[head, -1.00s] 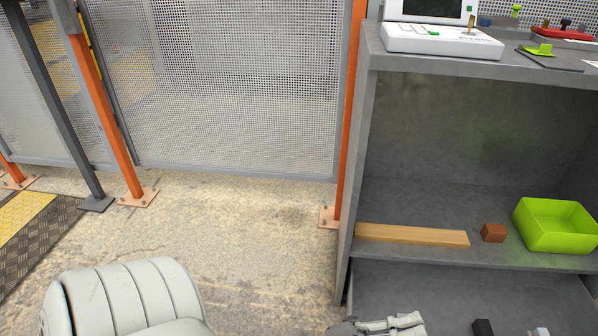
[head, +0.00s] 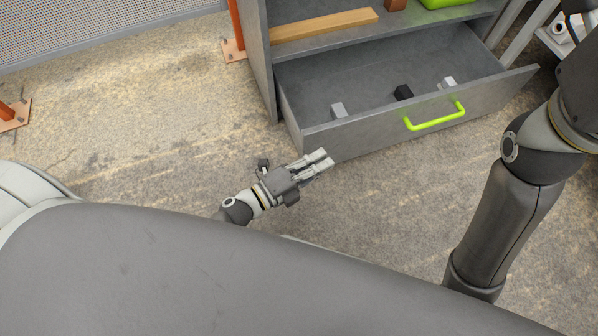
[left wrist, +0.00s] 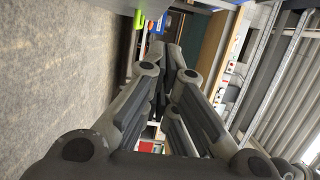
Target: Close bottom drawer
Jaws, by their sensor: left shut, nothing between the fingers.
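The bottom drawer (head: 352,135) of the grey cabinet is pulled out in the head view. It has a bright green handle (head: 436,121) on its front and holds a few small grey and black blocks. My left gripper (head: 325,160) is just in front of the left end of the drawer front, shut and empty. I cannot tell whether its fingertips touch the drawer. In the left wrist view its fingers (left wrist: 168,55) are together, with a bit of green at the top left. My right arm comes in at the right of the head view, but its gripper is out of view.
On the shelf above the drawer are a wooden plank (head: 325,25), a brown block (head: 396,4) and a green bin (head: 445,3). A mesh fence (head: 110,30) with orange posts stands at the left. The floor (head: 150,130) left of the cabinet is clear.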

